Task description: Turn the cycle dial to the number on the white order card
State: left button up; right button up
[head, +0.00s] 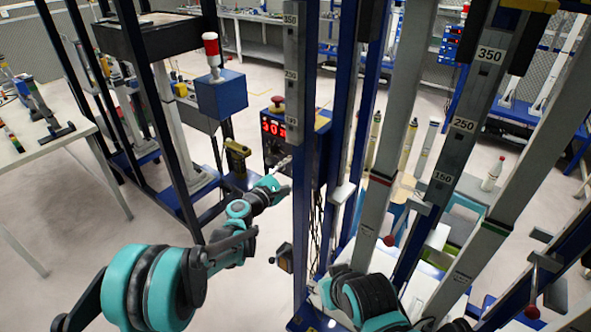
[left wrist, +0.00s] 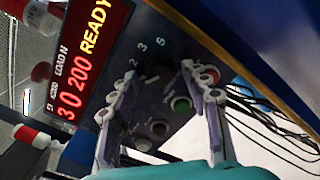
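The dark control panel (head: 277,152) with a lit red display stands behind a blue post in the head view. In the left wrist view its display (left wrist: 84,58) reads READY, 200 and 30. The cycle dial (left wrist: 158,78) is a dark knob below the printed numbers 2, 3 and 5; its pointer setting is unclear. My left gripper (head: 283,176) is at the panel. In the left wrist view its fingers (left wrist: 160,80) are apart, with the dial between or just beyond the tips; contact cannot be told. My right gripper is not seen. I cannot make out the order card.
A red mushroom button (head: 277,103) tops the panel. Blue posts and a scale-marked upright (head: 440,165) stand close on the right. A white table (head: 55,148) stands at left.

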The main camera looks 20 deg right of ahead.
pick_arm(q)
jog(key=v, duration=1.2)
jog(key=s+a+f+m+g+y, duration=0.2)
jog(key=s+a+m+y, duration=0.5)
jog(key=s+a, duration=0.7)
jog(key=s+a+f+m+g+y, duration=0.2)
jog(key=s+a+m+y, duration=0.5)
jog(key=s+a, duration=0.8)
jog(key=m, duration=0.2)
jog(key=shift+f+m, duration=0.25)
jog(key=shift+m, duration=0.15)
